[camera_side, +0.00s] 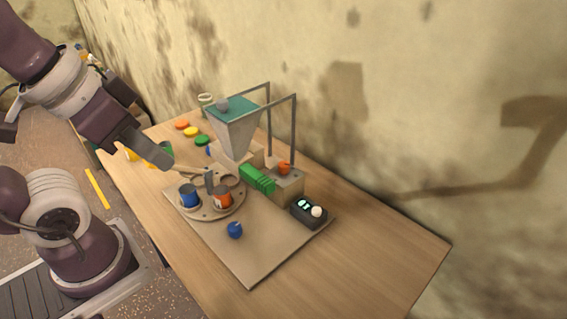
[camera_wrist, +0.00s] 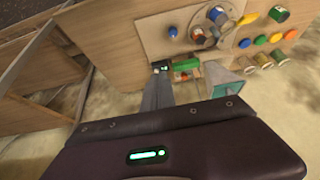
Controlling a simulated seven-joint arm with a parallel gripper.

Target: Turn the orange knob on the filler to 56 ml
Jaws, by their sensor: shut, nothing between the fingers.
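The orange knob (camera_side: 284,168) sits on a tan block at the right of the filler, beneath a grey frame. The filler has a grey hopper (camera_side: 235,128) with a teal top. My gripper (camera_side: 168,160) is shut and empty, left of the filler and well apart from the knob. In the wrist view my gripper's fingers (camera_wrist: 158,82) point toward the bench. A dark box with a lit green display (camera_side: 305,205) and a white button stands in front of the knob; its reading is too small to make out.
A round plate holds a blue cup (camera_side: 189,196) and an orange cup (camera_side: 223,198). A green ribbed part (camera_side: 257,179) lies between plate and knob. A blue ball-like piece (camera_side: 235,230) rests on the board. Coloured discs (camera_side: 190,131) lie behind. The table's right end is clear.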

